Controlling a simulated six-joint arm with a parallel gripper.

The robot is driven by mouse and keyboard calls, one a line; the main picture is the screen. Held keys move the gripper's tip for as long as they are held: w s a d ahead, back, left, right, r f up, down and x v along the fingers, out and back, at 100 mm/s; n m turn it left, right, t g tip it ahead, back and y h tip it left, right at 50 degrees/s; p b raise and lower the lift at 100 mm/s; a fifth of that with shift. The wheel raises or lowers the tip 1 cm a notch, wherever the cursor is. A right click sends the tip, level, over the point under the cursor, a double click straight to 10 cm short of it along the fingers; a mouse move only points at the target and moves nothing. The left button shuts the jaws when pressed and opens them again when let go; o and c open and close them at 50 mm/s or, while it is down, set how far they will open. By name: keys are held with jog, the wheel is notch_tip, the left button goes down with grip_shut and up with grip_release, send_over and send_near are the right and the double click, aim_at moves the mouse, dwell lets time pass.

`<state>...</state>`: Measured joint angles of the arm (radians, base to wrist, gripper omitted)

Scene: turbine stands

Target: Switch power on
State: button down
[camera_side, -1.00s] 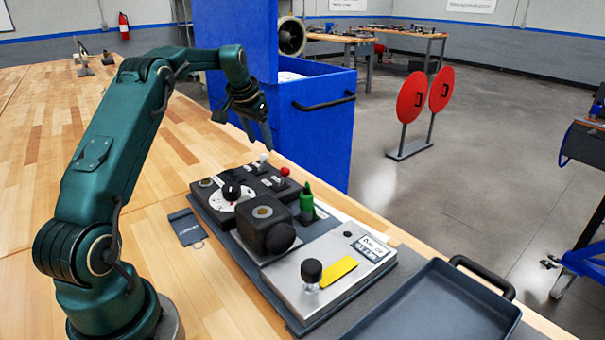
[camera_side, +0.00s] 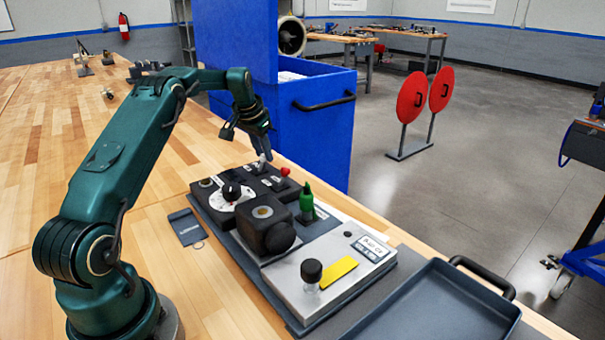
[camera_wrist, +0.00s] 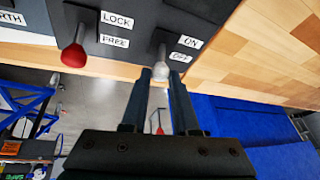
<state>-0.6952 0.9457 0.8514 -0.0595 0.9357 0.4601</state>
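The power switch is a toggle with a white tip (camera_wrist: 160,72), beside the ON label (camera_wrist: 189,41) and the OFF label (camera_wrist: 180,57) in the wrist view. Its tip is on the OFF side of the picture. The fingers stand apart; whether either touches the toggle cannot be told.
A red-tipped lever (camera_wrist: 74,55) with LOCK and FREE labels stands close beside the switch. A dial (camera_side: 231,193), a black block (camera_side: 266,229), a green bottle-like piece (camera_side: 306,203) and a grey tray (camera_side: 440,305) are nearer the camera. A blue cabinet (camera_side: 315,130) stands behind.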

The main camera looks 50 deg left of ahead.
jog(key=shift+s+d+r+t, duration=0.1)
jog(key=shift+s+d+t, duration=0.1)
jog(key=shift+t, duration=0.4)
jog(key=shift+s+d+t, duration=0.15)
jog(key=shift+d+t, duration=0.1)
jog(key=shift+t, duration=0.35)
jog(key=shift+s+a, duration=0.25)
jog(key=shift+s, duration=0.2)
jog(key=shift+a, duration=0.1)
jog(key=c, duration=0.7)
grip_release()
jog(key=shift+s+r, duration=0.1)
jog(key=shift+v, duration=2.4)
